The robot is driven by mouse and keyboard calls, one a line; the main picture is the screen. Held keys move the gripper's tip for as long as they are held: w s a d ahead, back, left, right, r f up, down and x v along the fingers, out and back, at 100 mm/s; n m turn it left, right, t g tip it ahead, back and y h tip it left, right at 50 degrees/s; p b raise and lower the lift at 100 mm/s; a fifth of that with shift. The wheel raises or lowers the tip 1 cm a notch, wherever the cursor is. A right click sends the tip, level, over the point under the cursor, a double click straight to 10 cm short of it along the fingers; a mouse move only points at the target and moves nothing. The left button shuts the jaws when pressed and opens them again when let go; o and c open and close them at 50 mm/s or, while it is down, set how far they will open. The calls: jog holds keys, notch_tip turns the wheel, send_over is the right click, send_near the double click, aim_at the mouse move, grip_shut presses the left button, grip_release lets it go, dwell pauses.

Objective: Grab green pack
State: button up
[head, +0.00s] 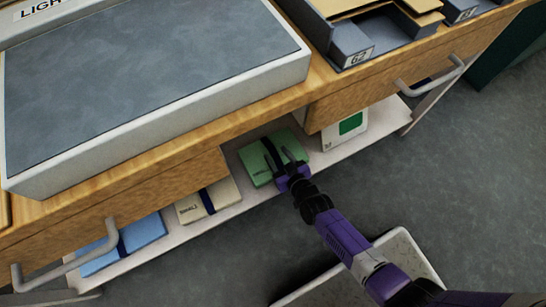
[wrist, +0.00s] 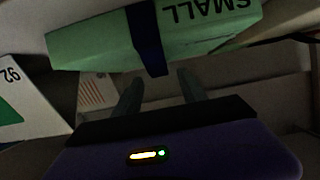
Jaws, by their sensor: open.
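The green pack (head: 258,168) lies on the low white shelf under the table, with a dark band around it. In the wrist view the green pack (wrist: 97,43) fills the top, with "SMALL" printed upside down and the dark blue band crossing it. My gripper (head: 283,157) reaches in over the right part of the pack in the head view. In the wrist view my gripper (wrist: 157,85) is open, its two fingers pointing at the pack near the band. Nothing shows between the fingers. I cannot tell whether the fingertips touch the pack.
On the shelf (head: 232,205), a cream pack (head: 187,210) and a blue pack (head: 143,233) lie to the left, and a white box with a green square (head: 329,139) stands right. The wooden tabletop and drawer fronts (head: 345,103) overhang the shelf closely. Drawer handles (head: 430,80) stick out.

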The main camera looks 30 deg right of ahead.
aim_at(272, 150)
jog(key=x, duration=0.1)
jog(key=b+x, duration=0.1)
jog(key=x, duration=0.1)
jog(key=shift+s+f, duration=0.15)
jog(key=shift+f, duration=0.1)
jog(key=shift+w+b, duration=0.3)
jog(key=shift+w, duration=0.05)
grip_shut()
dwell(0.4)
jog(key=shift+r, duration=0.2)
dwell(0.3)
